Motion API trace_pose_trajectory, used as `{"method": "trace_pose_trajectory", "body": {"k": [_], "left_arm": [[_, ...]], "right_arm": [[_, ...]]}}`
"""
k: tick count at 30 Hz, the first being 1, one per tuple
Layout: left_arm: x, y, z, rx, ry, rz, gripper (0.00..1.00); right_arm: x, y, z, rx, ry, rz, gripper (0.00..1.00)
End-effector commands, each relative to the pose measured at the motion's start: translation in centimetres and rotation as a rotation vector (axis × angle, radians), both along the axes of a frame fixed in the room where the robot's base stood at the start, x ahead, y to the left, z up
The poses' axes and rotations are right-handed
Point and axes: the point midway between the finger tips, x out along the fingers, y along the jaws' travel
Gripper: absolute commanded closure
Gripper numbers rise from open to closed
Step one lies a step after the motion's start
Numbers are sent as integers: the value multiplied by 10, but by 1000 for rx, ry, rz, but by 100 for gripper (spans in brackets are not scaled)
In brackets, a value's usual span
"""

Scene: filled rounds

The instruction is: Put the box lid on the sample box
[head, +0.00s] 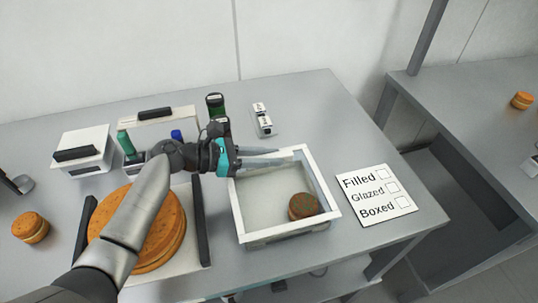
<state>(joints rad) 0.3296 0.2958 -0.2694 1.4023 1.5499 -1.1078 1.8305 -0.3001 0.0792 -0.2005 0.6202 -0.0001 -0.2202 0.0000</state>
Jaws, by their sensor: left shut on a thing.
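The sample box (290,235) stands near the front right of the table, with a brown-green round (303,206) inside it. A white-rimmed frame (332,207) lies over its top. It looks like the box lid, but I cannot tell for sure where lid and box part, or whether there is a gap. My left gripper (280,155) reaches in from the left at the frame's back edge, shut on it as far as I can see. The fingertips hide part of that edge. My right gripper is not in view.
A large orange round (150,238) sits on a tray with black handles, left of the box. A white box with a black handle (80,152), several small bottles and a device (262,119) stand behind. A checklist card (375,195) lies to the right.

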Motion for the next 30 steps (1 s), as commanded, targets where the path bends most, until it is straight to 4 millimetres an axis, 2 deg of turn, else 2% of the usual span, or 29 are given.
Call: {"method": "trace_pose_trajectory", "body": {"k": [17,18,26,30], "left_arm": [[0,0,-5,-1,1,0,100],[0,0,-5,-1,0,0,71],[0,0,-5,0,0,0,42],[0,0,-5,0,0,0,40]], "right_arm": [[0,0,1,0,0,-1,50],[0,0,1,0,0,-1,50],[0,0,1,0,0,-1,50],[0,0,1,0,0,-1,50]]}}
